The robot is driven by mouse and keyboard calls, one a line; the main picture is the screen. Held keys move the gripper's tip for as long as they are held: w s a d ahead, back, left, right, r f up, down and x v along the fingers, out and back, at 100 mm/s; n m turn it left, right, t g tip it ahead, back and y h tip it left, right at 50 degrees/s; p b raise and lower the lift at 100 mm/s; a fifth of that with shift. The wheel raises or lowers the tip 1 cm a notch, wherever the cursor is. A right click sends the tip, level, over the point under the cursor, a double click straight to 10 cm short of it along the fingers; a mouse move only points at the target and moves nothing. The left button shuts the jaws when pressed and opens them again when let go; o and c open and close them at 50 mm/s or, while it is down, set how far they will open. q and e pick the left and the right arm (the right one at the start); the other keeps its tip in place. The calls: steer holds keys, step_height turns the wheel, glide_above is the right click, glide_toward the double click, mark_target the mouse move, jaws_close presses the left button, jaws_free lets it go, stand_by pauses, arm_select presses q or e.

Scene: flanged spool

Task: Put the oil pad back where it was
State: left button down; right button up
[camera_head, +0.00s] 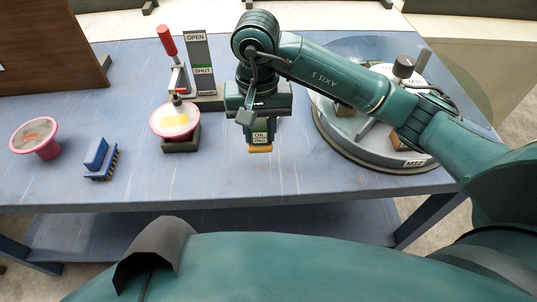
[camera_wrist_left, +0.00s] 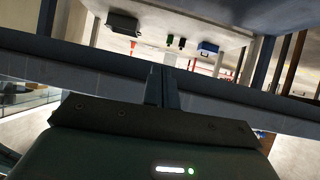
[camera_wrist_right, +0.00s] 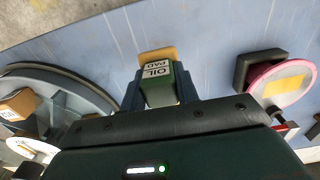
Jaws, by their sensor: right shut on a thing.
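The oil pad (camera_head: 260,138) is a green block with a white label and a yellow-tan pad at its end. My right gripper (camera_head: 258,112) is shut on it and holds it near the middle of the blue table. The right wrist view shows the oil pad (camera_wrist_right: 157,82) between the two fingers, its label reading OIL PAD. I cannot tell whether the pad touches the table. My left gripper (camera_wrist_left: 161,86) shows only in its wrist view, empty, its fingers together below the table's edge.
A round grey tray (camera_head: 340,150) labelled M12 holds several items at right, partly behind my arm. A pink-flanged spool (camera_head: 175,120) with a yellow patch sits on a dark block. A red-handled clamp (camera_head: 168,42), blue brush (camera_head: 99,158) and pink dish (camera_head: 37,137) stand left.

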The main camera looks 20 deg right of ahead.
mark_target(259, 123)
step_height(259, 123, down, 7)
steer(key=shift+r+p, duration=0.1)
steer(key=shift+p, duration=0.25)
steer(key=shift+f, duration=0.2)
steer(key=shift+f+b, duration=0.25)
steer(key=shift+b, duration=0.05)
steer(key=o, duration=0.9)
steer(key=shift+r, duration=0.1)
step_height(259, 123, up, 12)
steer(key=shift+r+b, duration=0.15)
steer(key=shift+b, duration=0.15)
